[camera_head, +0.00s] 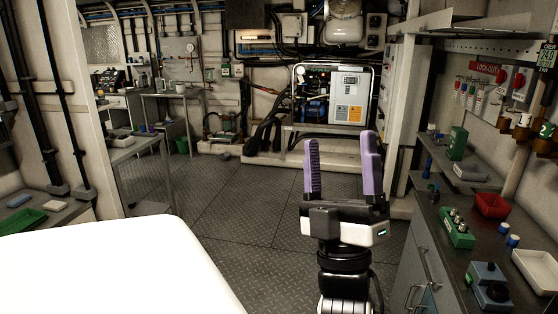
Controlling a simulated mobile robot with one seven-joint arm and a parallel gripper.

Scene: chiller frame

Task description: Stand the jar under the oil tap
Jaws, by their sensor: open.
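My gripper (341,150) is raised in the middle of the room with its two purple-padded fingers pointing up. They are wide apart with nothing between them. Beyond it, against the back wall, stands the chiller frame (346,67), with a pale panel box, blue parts and gauges inside. My gripper is well short of it. I cannot make out the jar or the oil tap for certain at this distance; my right finger covers part of the area by the frame's right side.
The right workbench (450,219) carries a green block with knobs (458,228), a red bin (492,205), a white tray (537,270) and a blue device (488,284). A small table (178,94) stands back left. The metal floor (235,205) between is open.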

